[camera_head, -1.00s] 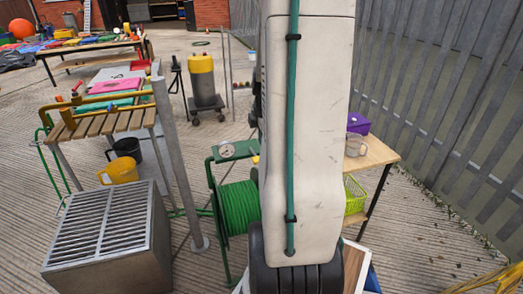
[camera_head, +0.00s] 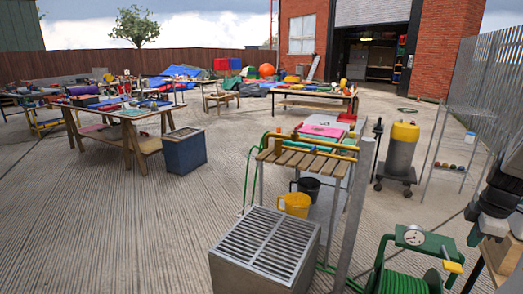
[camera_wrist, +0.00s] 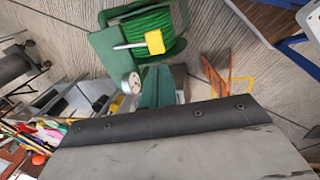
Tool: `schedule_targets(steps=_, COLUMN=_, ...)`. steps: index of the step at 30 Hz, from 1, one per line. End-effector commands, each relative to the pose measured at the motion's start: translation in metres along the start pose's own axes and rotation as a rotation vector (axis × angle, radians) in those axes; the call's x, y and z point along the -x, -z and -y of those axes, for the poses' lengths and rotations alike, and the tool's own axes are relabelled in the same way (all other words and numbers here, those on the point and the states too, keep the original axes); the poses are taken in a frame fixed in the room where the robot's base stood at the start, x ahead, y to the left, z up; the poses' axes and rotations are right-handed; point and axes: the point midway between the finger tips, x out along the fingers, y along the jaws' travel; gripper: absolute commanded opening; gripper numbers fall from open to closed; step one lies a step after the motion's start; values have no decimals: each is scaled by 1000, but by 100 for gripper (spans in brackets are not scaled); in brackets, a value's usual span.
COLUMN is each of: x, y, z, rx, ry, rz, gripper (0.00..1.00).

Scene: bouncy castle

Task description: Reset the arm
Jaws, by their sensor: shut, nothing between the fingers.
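My gripper (camera_wrist: 165,120) fills the lower part of the wrist view as a worn grey plate with a black, bolted rubber lip along its edge. It is shut and I see nothing held in it. A dark part of my arm (camera_head: 497,195) shows at the right edge of the head view, cut off by the frame; the rest of the arm is outside it. In the wrist view the green hose reel (camera_wrist: 150,35), with its yellow-ended handle (camera_wrist: 154,42) and round dial (camera_wrist: 131,83), lies beyond the lip, apart from it as far as I can tell.
The hose reel (camera_head: 405,283) stands low right in the head view, close to my arm. A slatted metal box (camera_head: 265,250) and a slatted bench (camera_head: 300,160) stand left of it. A metal fence (camera_head: 480,65) bounds the right. Open concrete (camera_head: 110,220) lies at left.

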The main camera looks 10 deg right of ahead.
Motion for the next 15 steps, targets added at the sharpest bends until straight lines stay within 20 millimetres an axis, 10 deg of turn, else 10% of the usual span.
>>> schedule_targets(steps=8, x=7, y=16, z=46, rx=-521, ry=157, rz=7, gripper=0)
schedule_targets(steps=15, x=72, y=106, z=117, rx=-944, ry=251, rz=97, gripper=0)
